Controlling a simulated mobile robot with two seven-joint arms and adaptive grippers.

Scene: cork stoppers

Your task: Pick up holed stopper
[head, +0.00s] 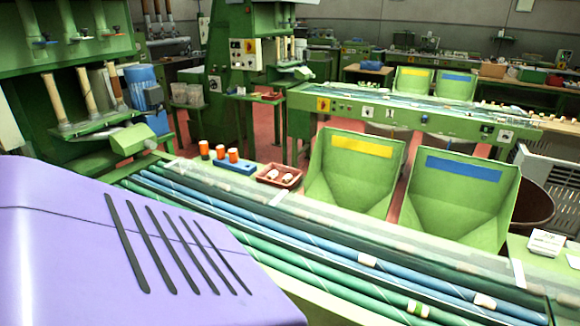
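Several small pale cork stoppers lie on the long rollers of the green conveyor: one stopper (367,260) on the blue roller, another (485,300) farther right on it, and one (418,308) on the front green roller. More pale stoppers (288,178) lie in a small red-brown tray (264,178) behind the rollers. They are too small to tell which one has a hole. Neither my left nor my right gripper is in view.
Two green hoppers stand behind the rollers, one with a yellow label (362,147) and one with a blue label (463,168). A blue holder (237,167) with orange-topped items stands left of the tray. A white card (546,243) stands at the right. A green machine (60,85) rises at left.

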